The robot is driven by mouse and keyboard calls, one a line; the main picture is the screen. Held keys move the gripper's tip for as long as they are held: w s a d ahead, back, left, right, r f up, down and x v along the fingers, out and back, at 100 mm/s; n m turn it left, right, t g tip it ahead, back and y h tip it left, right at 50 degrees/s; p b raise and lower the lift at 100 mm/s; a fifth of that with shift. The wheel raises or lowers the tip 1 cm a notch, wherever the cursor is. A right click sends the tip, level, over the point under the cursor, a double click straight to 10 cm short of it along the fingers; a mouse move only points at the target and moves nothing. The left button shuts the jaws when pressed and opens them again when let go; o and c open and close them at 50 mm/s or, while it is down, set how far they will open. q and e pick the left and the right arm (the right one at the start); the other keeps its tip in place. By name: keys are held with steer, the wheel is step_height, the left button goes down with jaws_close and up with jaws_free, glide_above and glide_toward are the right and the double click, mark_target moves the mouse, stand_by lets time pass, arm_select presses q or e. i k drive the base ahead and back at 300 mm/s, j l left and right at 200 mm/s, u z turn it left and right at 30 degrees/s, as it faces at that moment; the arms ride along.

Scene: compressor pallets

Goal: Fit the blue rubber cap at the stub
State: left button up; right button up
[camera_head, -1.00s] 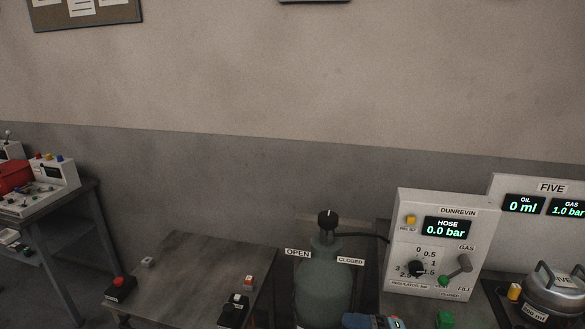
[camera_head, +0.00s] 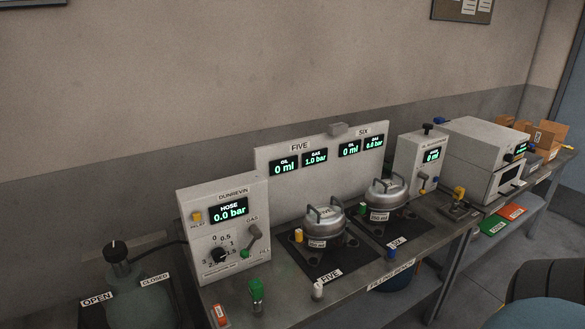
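A small blue piece (camera_head: 391,253), perhaps the blue rubber cap, stands near the bench's front edge, in front of compressor SIX. Compressor FIVE (camera_head: 322,229) is a silver dome on a black mat, with a yellow piece (camera_head: 298,236) at its left side. Compressor SIX (camera_head: 387,194) is a similar dome to its right, with a green piece (camera_head: 362,209) at its left. I cannot tell which part is the stub. Neither gripper is in view.
The filling bench (camera_head: 350,300) also carries a hose panel (camera_head: 223,220) reading 0.0 bar, a green piece (camera_head: 257,291), a white piece (camera_head: 317,290) and a red item (camera_head: 220,315). A gas bottle (camera_head: 140,300) stands left. White machines (camera_head: 484,150) stand at right.

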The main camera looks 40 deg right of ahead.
mark_target(392, 249)
steer(key=z, duration=2.1)
